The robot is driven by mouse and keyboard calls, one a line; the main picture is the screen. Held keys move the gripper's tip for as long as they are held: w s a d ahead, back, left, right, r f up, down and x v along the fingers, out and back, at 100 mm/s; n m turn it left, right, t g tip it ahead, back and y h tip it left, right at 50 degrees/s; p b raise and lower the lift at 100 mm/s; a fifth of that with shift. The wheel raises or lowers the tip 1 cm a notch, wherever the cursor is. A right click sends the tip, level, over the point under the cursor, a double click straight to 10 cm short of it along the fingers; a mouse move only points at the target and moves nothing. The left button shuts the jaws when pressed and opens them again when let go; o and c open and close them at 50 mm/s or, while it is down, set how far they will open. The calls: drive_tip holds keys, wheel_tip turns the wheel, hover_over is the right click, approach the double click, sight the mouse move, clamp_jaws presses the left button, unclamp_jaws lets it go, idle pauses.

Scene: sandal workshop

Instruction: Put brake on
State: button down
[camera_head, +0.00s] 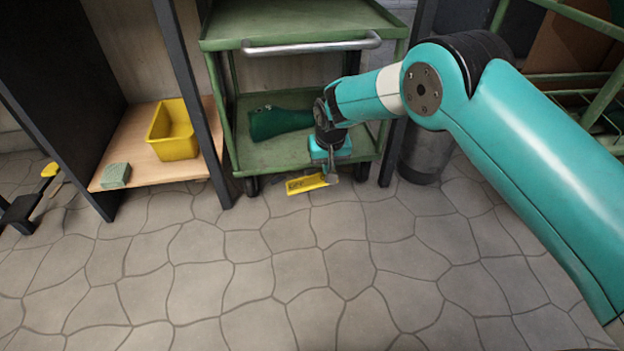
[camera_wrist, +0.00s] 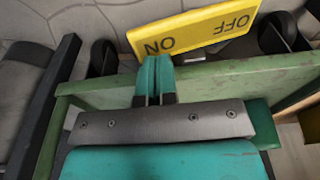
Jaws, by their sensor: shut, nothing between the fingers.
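The brake is a yellow pedal (camera_head: 304,185) low at the front edge of the green cart (camera_head: 300,160). In the wrist view the pedal (camera_wrist: 195,32) reads ON at its left end and OFF at its right end. My gripper (camera_head: 331,177) is shut and empty, pointing down at the pedal's right end in the head view. In the wrist view its fingertips (camera_wrist: 154,62) are together beside the ON end, overlapping its edge. I cannot tell whether they touch it. The fingers hide a small part of that end.
A dark green object (camera_head: 278,123) lies on the cart's lower shelf. A yellow bin (camera_head: 173,131) and a green block (camera_head: 116,175) sit on a wooden shelf (camera_head: 140,178) to the left. A grey cylinder (camera_head: 424,155) stands right of the cart. The tiled floor in front is clear.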

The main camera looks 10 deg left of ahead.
drive_tip(key=shift+f+b, duration=0.7)
drive_tip(key=shift+f, duration=0.85)
idle(1.1)
drive_tip(key=shift+r, duration=0.1)
wheel_tip(320, 180, up, 7)
drive_tip(key=p, duration=0.6)
idle(0.5)
